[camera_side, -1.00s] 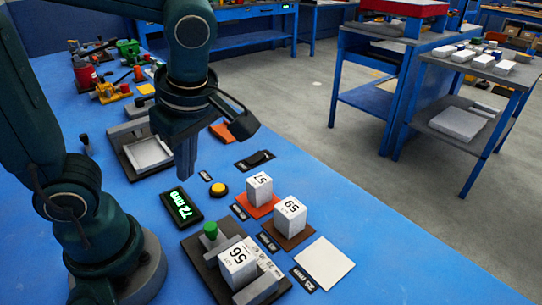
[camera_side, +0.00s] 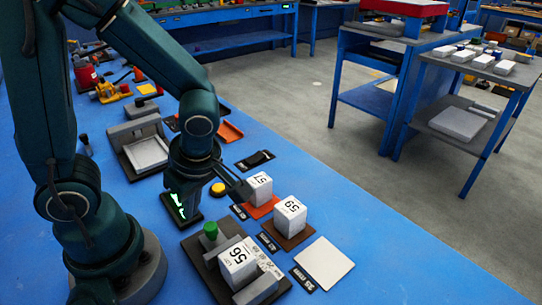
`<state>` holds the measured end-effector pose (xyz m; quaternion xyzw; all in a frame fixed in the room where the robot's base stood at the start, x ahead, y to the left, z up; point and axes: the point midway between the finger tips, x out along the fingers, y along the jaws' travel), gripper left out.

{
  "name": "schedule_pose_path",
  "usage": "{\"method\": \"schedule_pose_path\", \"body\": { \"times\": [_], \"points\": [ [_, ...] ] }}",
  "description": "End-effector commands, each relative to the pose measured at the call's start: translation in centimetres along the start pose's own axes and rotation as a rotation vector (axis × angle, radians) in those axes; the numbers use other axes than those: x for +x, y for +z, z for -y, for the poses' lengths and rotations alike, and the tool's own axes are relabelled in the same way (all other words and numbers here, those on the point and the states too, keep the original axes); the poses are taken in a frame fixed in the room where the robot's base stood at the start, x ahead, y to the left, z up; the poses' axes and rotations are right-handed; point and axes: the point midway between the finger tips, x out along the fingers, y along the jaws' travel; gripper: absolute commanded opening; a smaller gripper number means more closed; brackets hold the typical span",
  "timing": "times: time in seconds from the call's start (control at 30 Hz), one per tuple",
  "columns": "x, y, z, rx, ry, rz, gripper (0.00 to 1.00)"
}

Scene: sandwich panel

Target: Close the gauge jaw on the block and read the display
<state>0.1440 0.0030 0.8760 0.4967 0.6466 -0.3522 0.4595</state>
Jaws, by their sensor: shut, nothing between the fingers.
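The gauge (camera_side: 196,243) has a dark base with grey jaws, a scale and a green knob (camera_side: 210,230). A white block marked 56 (camera_side: 238,262) sits in it; I cannot tell whether the jaw touches the block. The display (camera_side: 182,206) with green digits lies behind the gauge, partly covered by my arm, so its reading is unclear. My gripper (camera_side: 203,199) is shut and empty, pointing down in front of the display, behind and above the knob. Its fingertips are hard to make out.
White blocks marked 57 (camera_side: 259,186) and 59 (camera_side: 290,213) stand on orange and brown pads right of the gauge. A white pad (camera_side: 324,263) labelled 35 mm is empty. A yellow button (camera_side: 218,189) is close to my gripper. A grey tray fixture (camera_side: 146,153) stands behind.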

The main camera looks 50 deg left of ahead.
Motion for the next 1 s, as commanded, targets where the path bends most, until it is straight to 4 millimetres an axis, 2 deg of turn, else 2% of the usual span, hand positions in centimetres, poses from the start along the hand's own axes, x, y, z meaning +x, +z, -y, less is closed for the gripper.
{"method": "schedule_pose_path", "body": {
  "times": [0.3, 0.77, 1.0],
  "points": [
    [-0.9, 2.4, 0.0, 0.002, 0.000, 0.000, 0.00],
    [-1.0, 2.8, 0.1, 0.001, -0.001, 0.000, 0.00],
    [-1.9, 5.4, 0.6, 0.007, 0.002, 0.001, 0.00]
  ]
}}
